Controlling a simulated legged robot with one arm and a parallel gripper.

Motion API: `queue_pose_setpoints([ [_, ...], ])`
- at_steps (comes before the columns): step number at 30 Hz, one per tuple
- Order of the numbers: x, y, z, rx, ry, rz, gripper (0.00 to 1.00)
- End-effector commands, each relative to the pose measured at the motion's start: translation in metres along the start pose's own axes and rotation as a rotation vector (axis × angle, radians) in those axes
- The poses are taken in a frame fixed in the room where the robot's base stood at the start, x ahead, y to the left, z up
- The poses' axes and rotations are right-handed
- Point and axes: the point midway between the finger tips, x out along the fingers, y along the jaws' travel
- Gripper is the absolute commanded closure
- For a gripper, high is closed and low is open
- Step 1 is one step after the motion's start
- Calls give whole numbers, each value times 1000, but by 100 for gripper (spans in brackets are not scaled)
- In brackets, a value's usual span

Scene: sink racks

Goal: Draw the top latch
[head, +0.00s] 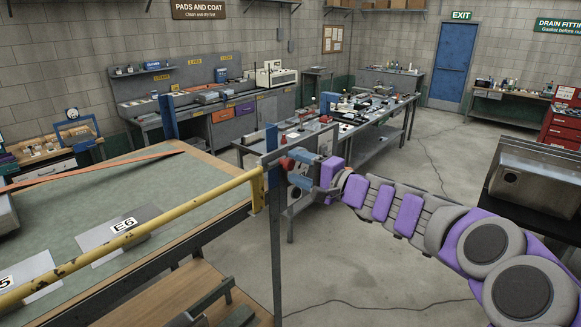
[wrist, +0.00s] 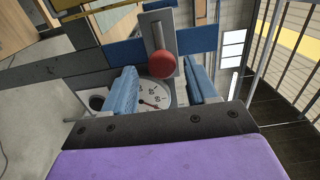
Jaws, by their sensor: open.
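The latch shows in the wrist view as a red round knob (wrist: 162,65) on a short rod over a grey slotted plate (wrist: 158,28). In the head view the red knob (head: 287,164) is at the post by the end of the yellow bar. My gripper (head: 297,168) is open there, its blue fingers pointing at the post. In the wrist view the two fingers (wrist: 161,84) stand apart on either side of the knob, with a gap to each. I cannot tell how deep the knob sits between them.
A yellow bar (head: 150,229) crosses on the left in front of a green-topped bench (head: 75,215) with a plate marked E6 (head: 115,238). A cluttered workbench (head: 350,132) stands behind. Open concrete floor (head: 370,265) lies under my arm.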

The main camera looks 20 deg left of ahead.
Motion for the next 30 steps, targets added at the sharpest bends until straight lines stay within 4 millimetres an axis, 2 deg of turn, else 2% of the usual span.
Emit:
queue_pose_setpoints([
  [1,-13,1,-2,2,4,-2,43],
  [6,-53,0,-3,-1,6,-3,43],
  [15,-113,2,-4,-1,8,1,43],
  [21,-135,2,-4,1,3,2,43],
  [30,-140,3,-3,2,2,3,43],
])
